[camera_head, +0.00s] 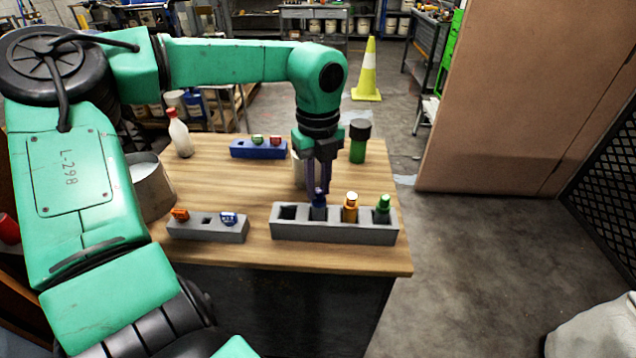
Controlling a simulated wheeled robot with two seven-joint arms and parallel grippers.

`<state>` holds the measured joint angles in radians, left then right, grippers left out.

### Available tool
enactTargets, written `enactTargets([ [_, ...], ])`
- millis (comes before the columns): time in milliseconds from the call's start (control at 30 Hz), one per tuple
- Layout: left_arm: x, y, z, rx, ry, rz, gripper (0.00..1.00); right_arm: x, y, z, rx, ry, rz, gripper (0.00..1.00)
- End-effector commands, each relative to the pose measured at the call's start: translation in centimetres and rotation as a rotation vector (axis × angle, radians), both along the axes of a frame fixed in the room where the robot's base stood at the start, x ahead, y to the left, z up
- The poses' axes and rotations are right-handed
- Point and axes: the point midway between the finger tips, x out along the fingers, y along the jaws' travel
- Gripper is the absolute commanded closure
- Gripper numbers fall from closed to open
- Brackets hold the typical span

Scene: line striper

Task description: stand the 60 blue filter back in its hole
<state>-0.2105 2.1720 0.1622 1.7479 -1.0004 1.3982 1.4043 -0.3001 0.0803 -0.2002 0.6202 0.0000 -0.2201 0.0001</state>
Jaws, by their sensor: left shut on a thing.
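The long grey rack (335,236) stands near the front edge of the wooden table. The blue filter (318,207) is upright at its second hole from the left, its lower part hidden by the rack. I cannot tell whether it rests on the hole's bottom. My left gripper (318,191) points down from above and is shut on the blue filter's top. The rack's leftmost hole (287,212) is empty. A yellow-orange filter (350,208) and a green filter (383,208) stand in the two holes to the right. My right gripper is not in view.
A smaller grey block (208,229) with an orange and a blue piece sits left of the rack. Behind are a blue block (258,149), a white bottle (180,136), a green dark-capped bottle (359,143) and a pale cylinder (298,170). A metal bucket (150,188) is at left.

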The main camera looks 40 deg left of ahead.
Motion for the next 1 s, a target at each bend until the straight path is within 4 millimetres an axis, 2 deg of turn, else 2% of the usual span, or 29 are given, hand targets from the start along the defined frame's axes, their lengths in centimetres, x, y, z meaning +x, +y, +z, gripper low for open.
enactTargets([
  [267,0.0,-0.01,-0.83,0.0,0.0,0.0,1.0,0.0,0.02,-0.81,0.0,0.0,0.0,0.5],
  [300,0.0,-0.01,-0.75,0.0,-0.001,0.0,0.69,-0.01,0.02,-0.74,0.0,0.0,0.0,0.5],
  [367,0.0,-0.01,-0.69,0.0,-0.001,0.0,0.46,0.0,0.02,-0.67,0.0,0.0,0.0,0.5],
  [400,0.0,-0.01,-0.69,0.0,0.0,0.0,0.42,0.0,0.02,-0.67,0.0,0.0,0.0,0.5],
  [600,0.0,-0.01,-0.7,0.0,0.0,0.0,0.42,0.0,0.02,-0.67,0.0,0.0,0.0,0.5],
  [667,0.0,0.0,-0.71,0.0,0.0,0.0,0.23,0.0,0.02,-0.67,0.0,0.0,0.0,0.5],
  [1000,0.0,0.0,-0.56,0.0,0.0,0.0,0.22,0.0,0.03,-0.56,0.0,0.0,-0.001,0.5],
])
